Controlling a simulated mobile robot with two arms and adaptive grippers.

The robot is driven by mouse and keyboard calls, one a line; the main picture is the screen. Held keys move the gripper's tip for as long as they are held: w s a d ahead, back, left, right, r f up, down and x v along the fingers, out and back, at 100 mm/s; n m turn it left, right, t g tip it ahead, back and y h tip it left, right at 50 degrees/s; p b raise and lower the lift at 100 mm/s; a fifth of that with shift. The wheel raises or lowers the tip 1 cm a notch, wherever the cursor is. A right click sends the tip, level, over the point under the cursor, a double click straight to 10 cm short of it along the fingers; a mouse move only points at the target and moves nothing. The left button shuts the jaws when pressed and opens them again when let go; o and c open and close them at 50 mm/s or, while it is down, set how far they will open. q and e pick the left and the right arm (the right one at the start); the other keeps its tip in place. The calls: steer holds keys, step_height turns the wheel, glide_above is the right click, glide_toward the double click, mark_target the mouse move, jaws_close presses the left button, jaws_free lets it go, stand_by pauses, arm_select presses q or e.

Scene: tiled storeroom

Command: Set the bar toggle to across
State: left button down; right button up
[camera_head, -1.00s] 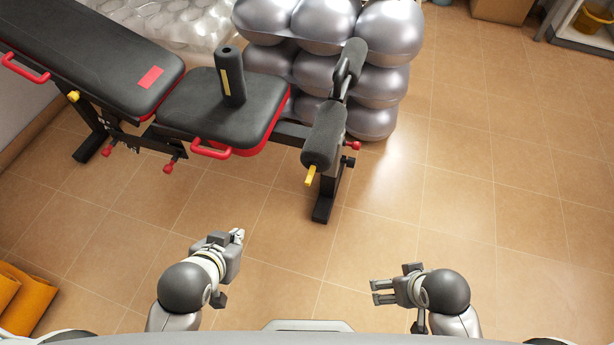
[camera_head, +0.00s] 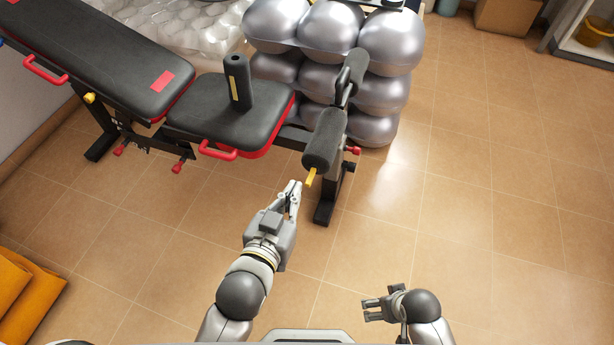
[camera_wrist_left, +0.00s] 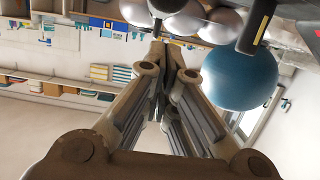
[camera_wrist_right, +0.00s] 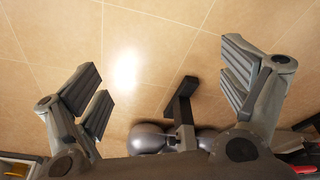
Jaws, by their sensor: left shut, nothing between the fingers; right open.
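A dark padded roller bar (camera_head: 326,138) with a yellow end piece (camera_head: 311,177) sits at the front end of the black weight bench. An upright dark post (camera_head: 238,82) with a yellow stripe stands on the bench seat; it also shows in the left wrist view (camera_wrist_left: 257,28). I cannot tell which of these is the bar toggle. My left gripper (camera_head: 293,188) is shut and empty, its tips just left of and below the yellow end piece, apparently apart from it. My right gripper (camera_head: 371,309) is open and empty over the floor, lower right.
The black bench seat (camera_head: 212,123) has a red handle (camera_head: 217,151) at its front edge. A bench leg (camera_head: 327,202) stands right of my left gripper. Stacked silver balls (camera_head: 378,100) are behind. Orange folded items (camera_head: 35,310) lie lower left. The tiled floor at right is clear.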

arm_select(q)
steer(key=b, duration=0.2)
glide_above(311, 177)
steer(key=s+a, duration=0.1)
steer(key=s, duration=0.2)
step_height(311, 177, down, 2)
steer(key=shift+w+f+b, duration=0.1)
steer(key=shift+f+b, duration=0.65)
steer(key=shift+f, duration=1.45)
arm_select(e)
steer(key=w+v, duration=0.2)
steer(key=v, duration=0.9)
steer(key=shift+r+t, duration=0.3)
steer(key=shift+r, duration=0.4)
steer(key=shift+d, duration=0.1)
